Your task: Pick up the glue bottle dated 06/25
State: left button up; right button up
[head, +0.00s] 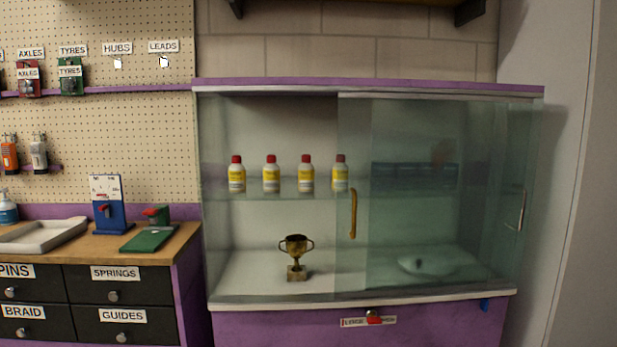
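Several glue bottles with white bodies, yellow labels and red caps stand upright in a row on the glass shelf of the display cabinet (420,306). From left to right they are the first bottle (237,174), the second bottle (271,174), the third bottle (306,174) and the rightmost bottle (340,173). The rightmost one is seen at least partly through the sliding glass door (420,220). The dates on the labels are too small to read, so I cannot tell which is 06/25. Neither of my grippers is in view.
The cabinet's left half looks uncovered; the glass covers the right half, with a gold handle (352,213). A trophy (296,257) stands below the bottles. A wooden counter (105,250) left of the cabinet holds a tray (42,234) and a blue stand (108,206).

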aim_at(306, 171)
jog(key=i+j, duration=0.25)
jog(key=j, duration=0.15)
jog(key=i+j, duration=0.25)
jog(key=j, duration=0.2)
jog(key=i+j+z, duration=0.1)
jog(key=i+j, duration=0.15)
jog(key=j, duration=0.15)
